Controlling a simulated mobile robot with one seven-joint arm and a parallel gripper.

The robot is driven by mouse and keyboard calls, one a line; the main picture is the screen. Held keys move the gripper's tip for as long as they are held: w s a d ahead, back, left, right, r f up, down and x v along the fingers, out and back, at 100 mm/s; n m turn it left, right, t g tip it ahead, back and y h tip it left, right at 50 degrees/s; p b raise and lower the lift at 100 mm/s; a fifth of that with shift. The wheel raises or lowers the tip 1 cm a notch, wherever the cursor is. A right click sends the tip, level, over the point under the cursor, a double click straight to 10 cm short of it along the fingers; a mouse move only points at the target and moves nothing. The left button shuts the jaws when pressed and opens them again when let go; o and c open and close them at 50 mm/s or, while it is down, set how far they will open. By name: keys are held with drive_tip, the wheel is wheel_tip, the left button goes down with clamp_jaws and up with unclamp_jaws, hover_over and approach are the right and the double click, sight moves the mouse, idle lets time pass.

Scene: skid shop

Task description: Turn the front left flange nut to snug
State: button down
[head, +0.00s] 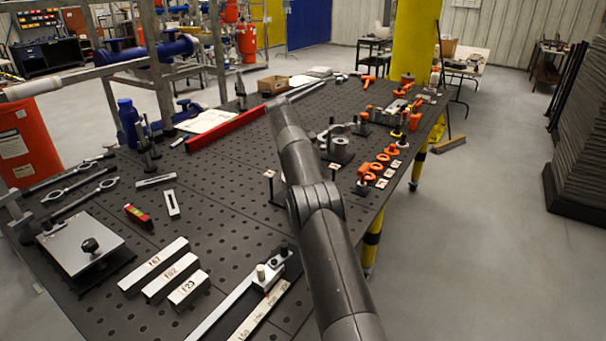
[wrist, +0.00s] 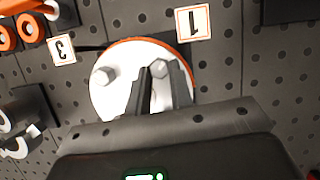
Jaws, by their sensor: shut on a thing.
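In the wrist view a pale round flange (wrist: 122,60) with an orange edge lies on the dark perforated table. Two hex nuts show on it: one nut (wrist: 104,75) on the left stands free. My gripper (wrist: 161,70) is shut on the other nut (wrist: 158,68), with one finger on each side of it. My fingers and palm hide the near part of the flange. In the head view my arm crosses the table and my gripper cannot be made out.
In the head view, labelled bars (head: 153,265) and a red bar (head: 225,128) lie on the table (head: 215,225).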

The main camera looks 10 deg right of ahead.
drive_tip(key=shift+r+m, duration=0.2)
drive_tip(key=shift+m, duration=0.1)
idle(0.4)
drive_tip(key=c, duration=1.3)
unclamp_jaws()
drive_tip(key=shift+f, duration=0.1)
